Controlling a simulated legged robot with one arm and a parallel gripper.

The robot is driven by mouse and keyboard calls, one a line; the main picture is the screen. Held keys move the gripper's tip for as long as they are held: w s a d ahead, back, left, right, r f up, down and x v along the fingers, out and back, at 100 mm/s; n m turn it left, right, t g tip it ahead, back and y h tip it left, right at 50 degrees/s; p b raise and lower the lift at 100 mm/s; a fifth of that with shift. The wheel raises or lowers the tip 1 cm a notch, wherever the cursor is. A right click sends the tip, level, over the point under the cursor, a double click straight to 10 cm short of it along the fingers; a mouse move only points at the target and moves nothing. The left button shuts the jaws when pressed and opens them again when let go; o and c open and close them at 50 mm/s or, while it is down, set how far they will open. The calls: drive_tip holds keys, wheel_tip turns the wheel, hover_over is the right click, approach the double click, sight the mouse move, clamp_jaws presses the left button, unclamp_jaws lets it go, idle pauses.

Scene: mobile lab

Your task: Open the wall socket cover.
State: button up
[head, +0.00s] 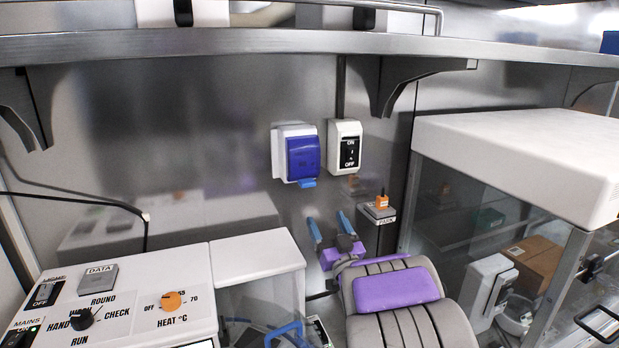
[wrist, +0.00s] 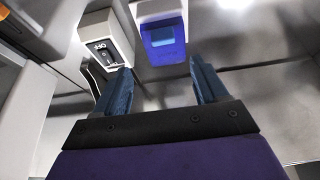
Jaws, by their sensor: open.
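The wall socket (head: 296,153) is a white box with a blue cover (head: 303,156) on the metal back wall. The cover is closed, with a lighter blue tab (head: 307,183) at its lower edge. In the wrist view the blue cover (wrist: 162,40) is at the top centre, upside down. My gripper (head: 329,222) is below the socket in the head view, with its two blue fingers apart and empty. In the wrist view my gripper (wrist: 158,75) points toward the cover, and no contact shows.
A white ON/OFF switch (head: 345,147) is right beside the socket. A metal shelf (head: 250,42) runs above. A white-topped glass cabinet (head: 530,150) stands at the right, and a control panel (head: 120,305) at the lower left. The wall left of the socket is clear.

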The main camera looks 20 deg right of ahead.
sight(309, 187)
drive_tip(key=shift+w+a+r+p, duration=0.2)
drive_tip(key=shift+w+r+p, duration=0.25)
drive_tip(key=shift+p, duration=3.35)
drive_tip(key=p+x, duration=0.2)
drive_tip(key=x, duration=0.9)
drive_tip(key=shift+w, duration=0.2)
clamp_jaws()
